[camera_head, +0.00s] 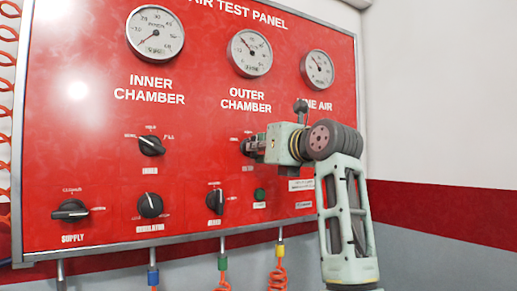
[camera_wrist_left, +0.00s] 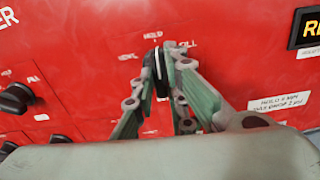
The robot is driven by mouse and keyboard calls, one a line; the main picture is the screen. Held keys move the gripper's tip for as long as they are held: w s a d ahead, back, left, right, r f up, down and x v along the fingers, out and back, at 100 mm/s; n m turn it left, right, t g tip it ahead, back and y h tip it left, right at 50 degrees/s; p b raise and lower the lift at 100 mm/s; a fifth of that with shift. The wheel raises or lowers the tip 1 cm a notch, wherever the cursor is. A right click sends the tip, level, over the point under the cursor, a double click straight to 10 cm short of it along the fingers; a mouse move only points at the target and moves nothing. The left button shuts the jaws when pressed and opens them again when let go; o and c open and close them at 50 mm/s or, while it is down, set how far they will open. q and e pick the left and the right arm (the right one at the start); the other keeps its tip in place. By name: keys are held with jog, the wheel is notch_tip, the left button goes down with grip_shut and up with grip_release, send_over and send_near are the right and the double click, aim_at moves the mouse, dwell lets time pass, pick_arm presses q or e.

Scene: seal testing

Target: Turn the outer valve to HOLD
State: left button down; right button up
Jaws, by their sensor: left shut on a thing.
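The outer valve is a black knob (camera_head: 246,147) on the red panel, below the OUTER CHAMBER gauge; my gripper partly hides it in the head view. My left gripper (camera_head: 257,146) is at the knob. In the left wrist view its two fingers (camera_wrist_left: 166,75) are shut on the black knob (camera_wrist_left: 157,68), one on each side. The HOLD label (camera_wrist_left: 152,35) is above the knob, FILL (camera_wrist_left: 187,44) at upper right and VENT (camera_wrist_left: 128,57) at left. The knob's grip stands about upright, roughly toward HOLD; its exact pointer is partly hidden. My right gripper is not in view.
The inner valve knob (camera_head: 151,145) is to the left. A green button (camera_head: 260,194) sits below my gripper. Coiled orange hoses (camera_head: 277,275) hang underneath.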

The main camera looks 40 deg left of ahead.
pick_arm(q)
jog(key=shift+f+n, duration=0.1)
jog(key=shift+n, duration=0.4)
jog(key=c, duration=1.8)
grip_release()
jog(key=shift+d, duration=0.15)
jog(key=shift+o, duration=0.2)
jog(key=v, duration=1.2)
